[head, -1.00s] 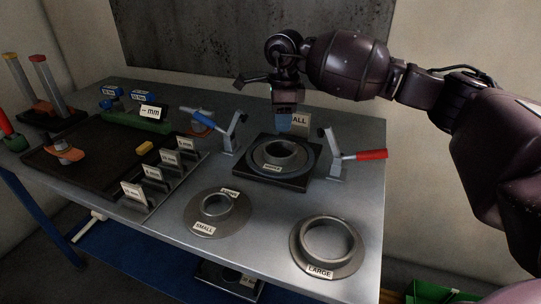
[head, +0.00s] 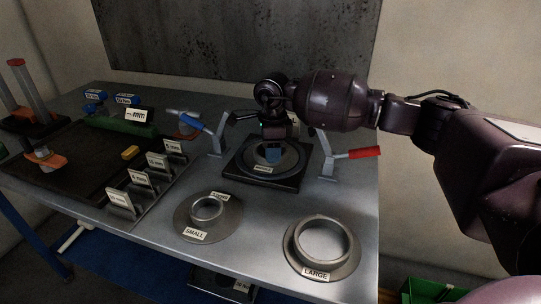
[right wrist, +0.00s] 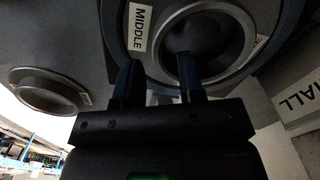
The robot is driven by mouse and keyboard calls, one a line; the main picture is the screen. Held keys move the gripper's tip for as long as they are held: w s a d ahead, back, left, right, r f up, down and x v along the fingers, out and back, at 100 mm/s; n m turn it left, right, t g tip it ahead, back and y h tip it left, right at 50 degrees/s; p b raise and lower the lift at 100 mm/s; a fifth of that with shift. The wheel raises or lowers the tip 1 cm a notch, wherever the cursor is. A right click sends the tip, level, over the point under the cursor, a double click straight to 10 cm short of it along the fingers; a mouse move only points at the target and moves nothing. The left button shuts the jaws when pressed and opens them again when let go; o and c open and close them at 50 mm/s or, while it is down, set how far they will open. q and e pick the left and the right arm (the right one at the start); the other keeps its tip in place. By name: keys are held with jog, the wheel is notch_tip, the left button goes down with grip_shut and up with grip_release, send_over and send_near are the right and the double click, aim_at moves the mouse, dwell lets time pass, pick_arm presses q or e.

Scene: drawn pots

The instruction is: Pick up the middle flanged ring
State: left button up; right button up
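The middle flanged ring (head: 289,164) sits on a dark square base between two clamps; its "MIDDLE" label shows in the right wrist view, where the ring (right wrist: 164,22) fills the top. My right gripper (head: 272,152) is over this ring and hides part of its collar. In the right wrist view its two fingers (right wrist: 157,72) stand apart, one over the ring's opening and one over the flange near the label. Whether they touch the ring I cannot tell. My left gripper is not in view.
The small flanged ring (head: 228,224) and large flanged ring (head: 297,252) lie on the table in front. A blue-handled clamp (head: 216,138) and a red-handled clamp (head: 328,160) flank the base. A dark tray (head: 75,180) and several labelled plates stand left.

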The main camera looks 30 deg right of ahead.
notch_tip(320, 180, down, 2)
jog(key=shift+c, duration=0.5)
grip_shut()
dwell(0.9)
